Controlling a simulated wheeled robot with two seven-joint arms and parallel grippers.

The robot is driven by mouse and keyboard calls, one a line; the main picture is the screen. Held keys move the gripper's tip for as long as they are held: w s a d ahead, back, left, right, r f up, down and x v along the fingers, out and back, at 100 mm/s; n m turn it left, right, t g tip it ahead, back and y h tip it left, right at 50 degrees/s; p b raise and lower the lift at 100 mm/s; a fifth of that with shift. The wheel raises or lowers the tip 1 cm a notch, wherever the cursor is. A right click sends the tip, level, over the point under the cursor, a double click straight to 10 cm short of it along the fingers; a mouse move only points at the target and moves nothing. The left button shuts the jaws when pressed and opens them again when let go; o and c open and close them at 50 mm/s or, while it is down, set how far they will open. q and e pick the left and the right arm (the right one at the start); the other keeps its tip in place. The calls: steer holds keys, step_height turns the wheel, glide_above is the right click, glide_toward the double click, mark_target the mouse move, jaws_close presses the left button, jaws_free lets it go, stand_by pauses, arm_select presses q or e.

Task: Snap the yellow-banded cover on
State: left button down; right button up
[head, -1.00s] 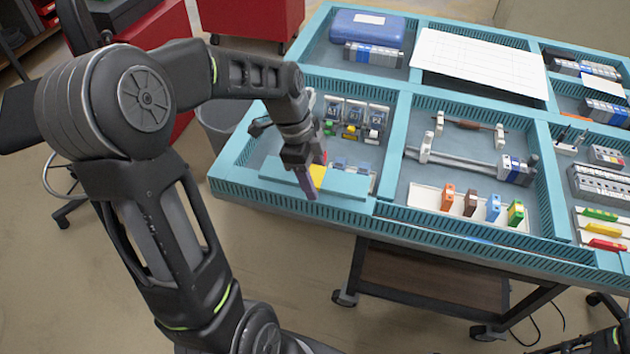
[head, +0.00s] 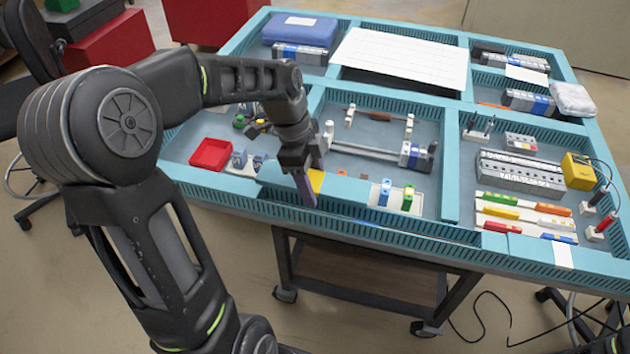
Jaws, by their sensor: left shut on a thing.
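The yellow-banded cover is a long flat teal piece (head: 274,178) with a yellow band (head: 316,180) near its middle. My left gripper (head: 305,187) is shut on it beside the band. The cover is held level above the table's front, across the divider between the left and middle compartments. It hides part of the white tray below. Small grey-blue boxes (head: 240,159) stand on a white base in the left compartment, left of the gripper. My arm hides much of what lies behind them. My right gripper is not in view.
A red bin (head: 211,154) stands at far left. The middle compartment holds a rail assembly (head: 370,152) and a white tray with a blue block (head: 384,192) and a green block (head: 408,198). The right compartment holds coloured strips and a yellow meter (head: 577,171).

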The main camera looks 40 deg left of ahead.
arm_select(q)
steer(key=shift+f, duration=0.2)
steer(key=b+x, duration=0.2)
steer(key=a+b+x, duration=0.1)
steer(key=b+x, duration=0.1)
steer(key=x, duration=0.1)
steer(key=shift+s+f, duration=0.15)
steer(key=shift+s, duration=0.05)
steer(key=shift+a+b+x, duration=0.2)
steer(key=shift+b+x, duration=0.6)
steer(key=shift+x, duration=0.15)
stand_by(1.1)
steer(key=shift+s+a, duration=0.1)
steer(key=shift+s, duration=0.05)
steer(key=shift+c, duration=2.2)
jaws_free()
